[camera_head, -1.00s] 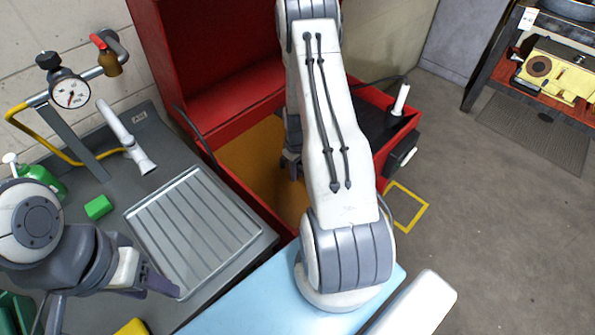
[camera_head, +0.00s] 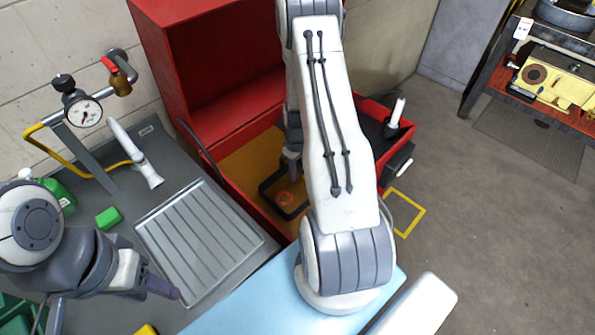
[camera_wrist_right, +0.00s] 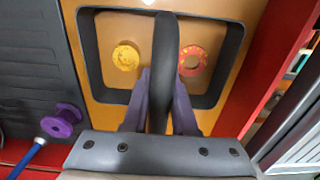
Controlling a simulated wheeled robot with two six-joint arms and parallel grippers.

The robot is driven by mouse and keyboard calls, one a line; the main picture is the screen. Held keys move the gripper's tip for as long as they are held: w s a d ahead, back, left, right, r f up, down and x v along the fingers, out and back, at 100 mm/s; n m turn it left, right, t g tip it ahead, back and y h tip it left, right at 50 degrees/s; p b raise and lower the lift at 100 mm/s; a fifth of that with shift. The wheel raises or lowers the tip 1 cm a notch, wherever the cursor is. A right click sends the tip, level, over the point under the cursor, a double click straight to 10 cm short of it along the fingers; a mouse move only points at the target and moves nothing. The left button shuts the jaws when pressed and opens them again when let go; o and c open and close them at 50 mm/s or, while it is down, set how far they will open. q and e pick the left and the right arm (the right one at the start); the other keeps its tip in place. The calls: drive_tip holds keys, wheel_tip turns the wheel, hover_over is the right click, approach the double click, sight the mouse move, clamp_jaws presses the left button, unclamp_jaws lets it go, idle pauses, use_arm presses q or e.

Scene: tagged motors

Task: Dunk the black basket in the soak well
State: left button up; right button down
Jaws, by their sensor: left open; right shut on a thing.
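The black basket (camera_wrist_right: 90,55) is a dark rectangular frame with a bar handle (camera_wrist_right: 166,45). My right gripper (camera_wrist_right: 160,85) is shut on that handle. A yellow ring (camera_wrist_right: 126,57) and a red ring (camera_wrist_right: 193,61) show inside the basket. In the head view the basket (camera_head: 268,201) shows left of my right arm, partly hidden by it, over the orange area of the red-walled soak well (camera_head: 238,160). I cannot tell whether it is above or in the orange surface. My left gripper (camera_head: 165,288) is open and empty near the ribbed tray.
A ribbed drain tray (camera_head: 200,240) lies on the grey bench left of the well. A pressure gauge (camera_head: 84,112), white nozzle (camera_head: 135,155) and green block (camera_head: 109,217) are there too. A black side panel (camera_wrist_right: 30,85) with a purple knob (camera_wrist_right: 62,122) adjoins the well.

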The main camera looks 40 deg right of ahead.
wheel_tip(320, 180, up, 15)
drive_tip(key=p, duration=1.1)
drive_tip(key=shift+r, duration=0.2)
idle(2.4)
